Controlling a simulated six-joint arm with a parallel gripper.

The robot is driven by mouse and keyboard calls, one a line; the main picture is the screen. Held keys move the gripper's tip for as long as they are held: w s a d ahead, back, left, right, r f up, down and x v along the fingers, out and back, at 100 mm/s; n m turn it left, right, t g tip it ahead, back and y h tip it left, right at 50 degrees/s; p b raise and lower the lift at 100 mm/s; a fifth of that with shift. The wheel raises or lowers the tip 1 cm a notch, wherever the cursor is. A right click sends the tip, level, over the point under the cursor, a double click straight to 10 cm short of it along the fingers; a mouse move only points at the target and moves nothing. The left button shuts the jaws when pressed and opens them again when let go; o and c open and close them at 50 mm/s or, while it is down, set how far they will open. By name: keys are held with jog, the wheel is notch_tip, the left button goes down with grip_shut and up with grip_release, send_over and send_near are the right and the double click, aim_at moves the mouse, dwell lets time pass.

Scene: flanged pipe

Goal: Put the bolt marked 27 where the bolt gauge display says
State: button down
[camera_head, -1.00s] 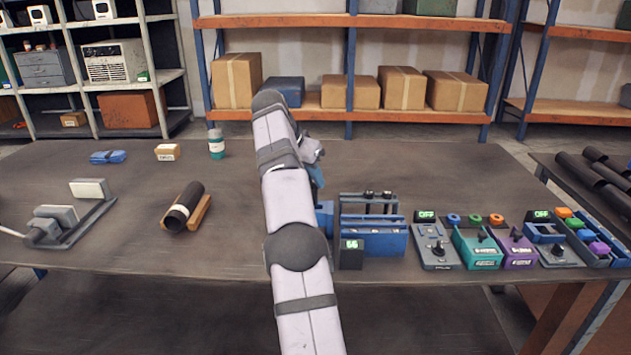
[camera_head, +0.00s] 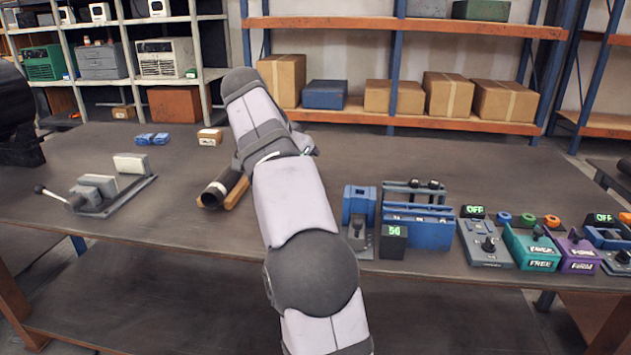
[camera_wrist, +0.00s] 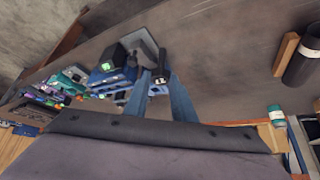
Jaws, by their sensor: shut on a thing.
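In the wrist view, my gripper (camera_wrist: 160,80) is shut on a small dark bolt (camera_wrist: 160,72) with a pale label; I cannot surely read the number. In the head view my arm hides the gripper and bolt. A black display box (camera_head: 393,241) with green digits, seemingly 56, stands before a blue rack (camera_head: 432,230). The display also shows in the wrist view (camera_wrist: 107,66). Dark bolt heads (camera_head: 433,184) show at the rack's back. A blue and grey device (camera_head: 361,208) stands left of the rack. My gripper is apart from all these.
Teal (camera_head: 532,252) and purple (camera_head: 578,255) bins stand at the right, with a grey switch box (camera_head: 484,245) beside them. A dark pipe (camera_head: 215,193) rests on a wooden cradle. A grey clamp fixture (camera_head: 100,188) is at the left. The table between is bare.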

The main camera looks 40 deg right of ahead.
jog(key=shift+r, duration=0.1)
notch_tip(320, 180, up, 8)
jog(key=p, duration=0.9)
jog(key=shift+r, duration=0.15)
dwell(0.3)
